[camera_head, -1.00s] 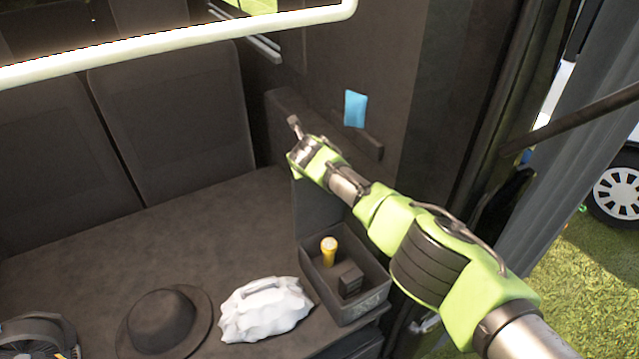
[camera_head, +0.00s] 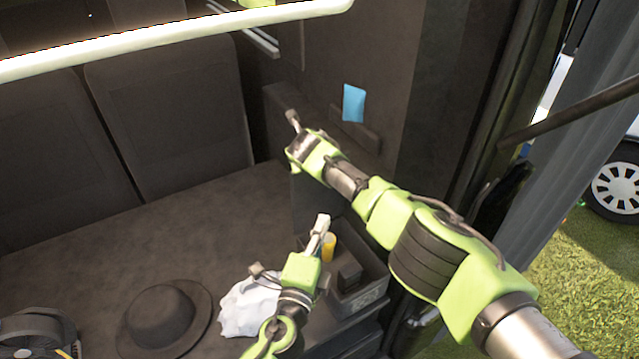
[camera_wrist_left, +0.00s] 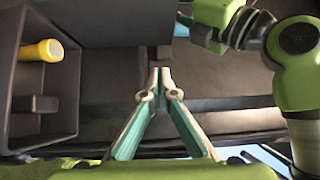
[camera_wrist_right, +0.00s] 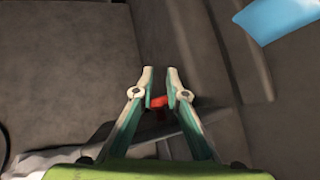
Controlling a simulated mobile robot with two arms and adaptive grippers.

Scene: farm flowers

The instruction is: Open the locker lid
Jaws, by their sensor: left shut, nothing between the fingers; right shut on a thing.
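The dark locker (camera_head: 277,105) stands against the wall, mostly behind my right arm; I cannot tell its lid from its body. My right gripper (camera_head: 293,117) is at its upper edge. In the right wrist view its fingers (camera_wrist_right: 160,74) are nearly closed on a small red piece (camera_wrist_right: 158,101), partly hidden between them. My left gripper (camera_head: 321,222) is shut and empty above the open dark bin (camera_head: 375,293), below my right arm. In the left wrist view its fingertips (camera_wrist_left: 161,72) meet with nothing between them, to the right of the bin (camera_wrist_left: 70,95).
A yellow flashlight (camera_head: 329,247) and a small dark block lie in the bin. A crumpled white bag (camera_head: 245,308), a dark hat (camera_head: 160,318) and a black fan-like device (camera_head: 35,335) are on the bench. The bench's middle is clear.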

